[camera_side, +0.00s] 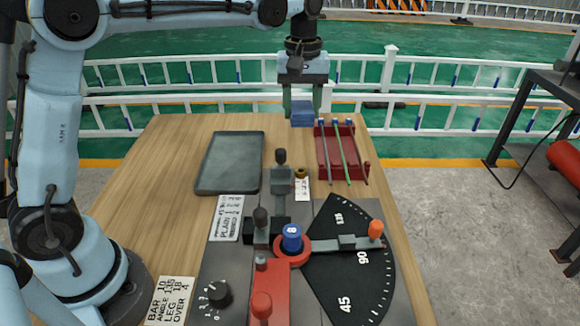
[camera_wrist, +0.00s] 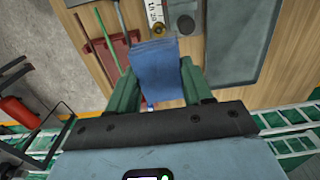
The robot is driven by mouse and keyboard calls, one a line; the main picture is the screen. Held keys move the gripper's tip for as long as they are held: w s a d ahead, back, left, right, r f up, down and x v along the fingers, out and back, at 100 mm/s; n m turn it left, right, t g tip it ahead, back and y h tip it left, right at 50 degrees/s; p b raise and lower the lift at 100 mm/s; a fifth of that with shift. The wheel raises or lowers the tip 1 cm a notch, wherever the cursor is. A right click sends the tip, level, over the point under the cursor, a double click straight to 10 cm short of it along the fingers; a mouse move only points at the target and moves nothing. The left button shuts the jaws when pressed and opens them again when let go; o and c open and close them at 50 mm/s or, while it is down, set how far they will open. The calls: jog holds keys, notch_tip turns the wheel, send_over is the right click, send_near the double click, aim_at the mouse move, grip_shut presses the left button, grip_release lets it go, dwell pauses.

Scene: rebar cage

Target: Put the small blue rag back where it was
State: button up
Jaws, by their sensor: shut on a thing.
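The small blue rag (camera_side: 303,113) is a folded block of cloth at the far edge of the wooden table (camera_side: 160,150). My gripper (camera_side: 302,108) points down there and is shut on the rag, with a green finger on either side. In the wrist view the rag (camera_wrist: 157,72) sits between the green fingers of my gripper (camera_wrist: 160,88), above the table top. It partly covers the red tray there. I cannot tell whether the rag touches the table.
The red tray (camera_side: 359,173) with several thin bars stands just right of and nearer than the rag. A dark grey tray (camera_side: 229,162) lies to the left. The bending fixture with its angle dial (camera_side: 350,275) and upright levers fills the near middle.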

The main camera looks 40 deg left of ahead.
aim_at(312, 112)
jog(key=shift+d, duration=1.15)
jog(key=shift+d+f, duration=0.25)
jog(key=shift+f, duration=0.65)
jog(key=w+a+f, duration=0.1)
jog(key=a+f, duration=0.2)
jog(key=w+a+f, duration=0.2)
jog(key=a+f, duration=0.2)
jog(key=w+a+f, duration=0.1)
jog(key=a+f, duration=0.2)
jog(key=shift+w+a+f, duration=0.15)
jog(key=shift+w+a, duration=0.05)
jog(key=shift+a, duration=0.2)
jog(key=shift+f, duration=2)
jog(key=shift+f, duration=0.1)
jog(key=o, duration=1)
